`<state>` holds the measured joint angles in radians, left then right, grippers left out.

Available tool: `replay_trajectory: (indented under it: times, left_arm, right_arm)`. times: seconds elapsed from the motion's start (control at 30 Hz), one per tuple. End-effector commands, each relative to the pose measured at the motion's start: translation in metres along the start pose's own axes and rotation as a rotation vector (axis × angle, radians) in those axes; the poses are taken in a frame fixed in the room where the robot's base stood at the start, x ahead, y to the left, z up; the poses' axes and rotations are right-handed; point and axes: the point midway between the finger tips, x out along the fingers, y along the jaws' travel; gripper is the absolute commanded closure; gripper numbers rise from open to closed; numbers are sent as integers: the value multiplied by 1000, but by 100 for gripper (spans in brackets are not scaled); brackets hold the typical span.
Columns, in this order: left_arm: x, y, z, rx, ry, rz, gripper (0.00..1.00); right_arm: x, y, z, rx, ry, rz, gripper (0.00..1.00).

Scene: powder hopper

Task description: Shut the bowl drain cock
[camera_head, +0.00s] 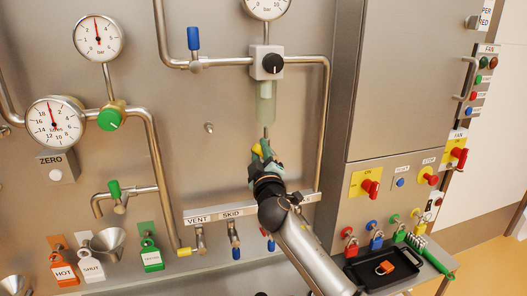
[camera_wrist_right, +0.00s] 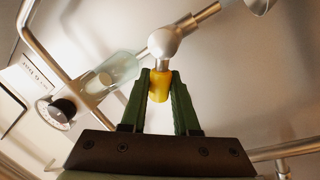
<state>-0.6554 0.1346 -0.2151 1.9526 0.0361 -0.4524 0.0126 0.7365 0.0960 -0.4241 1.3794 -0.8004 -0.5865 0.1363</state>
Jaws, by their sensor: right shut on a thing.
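The clear greenish bowl (camera_head: 265,103) hangs under a grey block with a black knob. Its drain pipe runs straight down to the drain cock, mostly hidden by my right gripper in the head view. My right gripper (camera_head: 261,150) is shut on the cock's yellow handle (camera_head: 256,150). In the right wrist view the yellow handle (camera_wrist_right: 159,88) sits between the green fingers of the gripper (camera_wrist_right: 160,92). It sticks out from the round silver cock body (camera_wrist_right: 164,42), seemingly across the pipe. The bowl (camera_wrist_right: 118,70) shows there at upper left. My left gripper is not in view.
A steel pipe (camera_head: 324,120) runs down right of the bowl. A label strip (camera_head: 228,214) with yellow- and blue-handled valves lies below. A green-handled cock (camera_head: 115,190) is further left. A black tray (camera_head: 384,270) with a padlock stands at lower right.

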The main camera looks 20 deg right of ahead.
Motion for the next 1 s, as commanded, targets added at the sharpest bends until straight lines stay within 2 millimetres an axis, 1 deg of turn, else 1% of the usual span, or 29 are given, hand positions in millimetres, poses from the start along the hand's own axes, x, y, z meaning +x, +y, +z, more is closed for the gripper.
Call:
replay_trajectory:
  times: [0.03,0.5,0.7,1.0]
  left_arm:
    - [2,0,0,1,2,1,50]
    - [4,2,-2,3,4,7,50]
    - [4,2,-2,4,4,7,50]
    - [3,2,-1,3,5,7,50]
  right_arm:
    - [-1,-4,2,-47,9,-2,100]
    - [-5,-21,6,-454,102,-3,100]
    - [-6,-26,9,-573,129,-2,100]
    - [-7,-29,11,-664,151,-3,100]
